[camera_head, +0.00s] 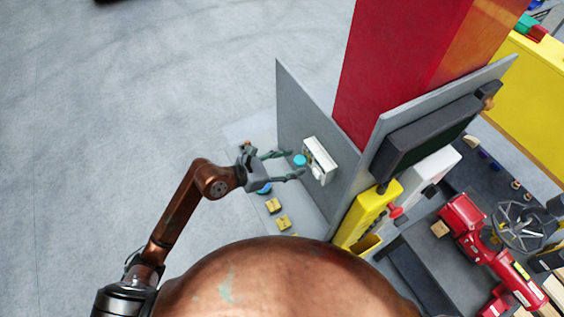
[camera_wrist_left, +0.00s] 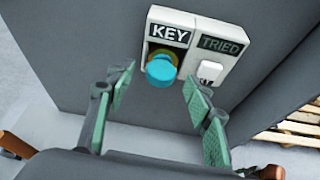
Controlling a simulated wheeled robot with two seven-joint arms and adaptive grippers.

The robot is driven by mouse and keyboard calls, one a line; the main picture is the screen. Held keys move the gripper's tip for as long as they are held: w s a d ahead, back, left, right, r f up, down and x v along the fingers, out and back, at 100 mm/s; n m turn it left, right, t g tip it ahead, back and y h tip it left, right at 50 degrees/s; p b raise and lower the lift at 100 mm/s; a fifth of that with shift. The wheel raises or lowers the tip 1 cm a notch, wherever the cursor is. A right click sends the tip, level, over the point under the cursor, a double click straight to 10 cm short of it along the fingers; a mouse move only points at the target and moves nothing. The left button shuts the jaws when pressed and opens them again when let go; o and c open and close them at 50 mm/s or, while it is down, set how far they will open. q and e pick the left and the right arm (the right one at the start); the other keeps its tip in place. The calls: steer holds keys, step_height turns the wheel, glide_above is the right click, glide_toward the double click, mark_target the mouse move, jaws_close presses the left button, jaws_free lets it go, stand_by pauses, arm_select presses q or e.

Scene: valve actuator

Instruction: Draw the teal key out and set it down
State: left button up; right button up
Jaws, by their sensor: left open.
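The teal key (camera_wrist_left: 161,70) has a round head and sits in the left half of a white panel (camera_head: 320,160), under the word KEY, on a grey upright board. A yellowish ring shows behind its head. In the head view the teal key (camera_head: 299,160) shows between the fingertips of my left gripper (camera_head: 292,165). My left gripper (camera_wrist_left: 157,92) is open in the left wrist view, with one green-padded finger on each side below the key. The fingers look apart from it. My right gripper is not in view.
A white switch (camera_wrist_left: 209,71) sits under the word TRIED, right of the key. A grey shelf (camera_head: 305,218) below the panel bears yellow blocks (camera_head: 273,206) and a blue round thing (camera_head: 264,189). A yellow box (camera_head: 368,215) and red valve (camera_head: 465,222) stand to the right.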

arm_select(q)
steer(key=shift+w+d+f, duration=0.2)
steer(key=shift+d, duration=0.2)
jaws_close()
stand_by(0.8)
steer(key=shift+a, duration=0.1)
steer(key=shift+s+a+b, duration=0.25)
steer(key=shift+s+a, duration=0.4)
steer(key=shift+a, duration=0.25)
steer(key=shift+s+a+b, duration=0.2)
steer(key=shift+s+a, duration=0.4)
steer(key=shift+a, duration=0.3)
steer(key=shift+a, duration=0.1)
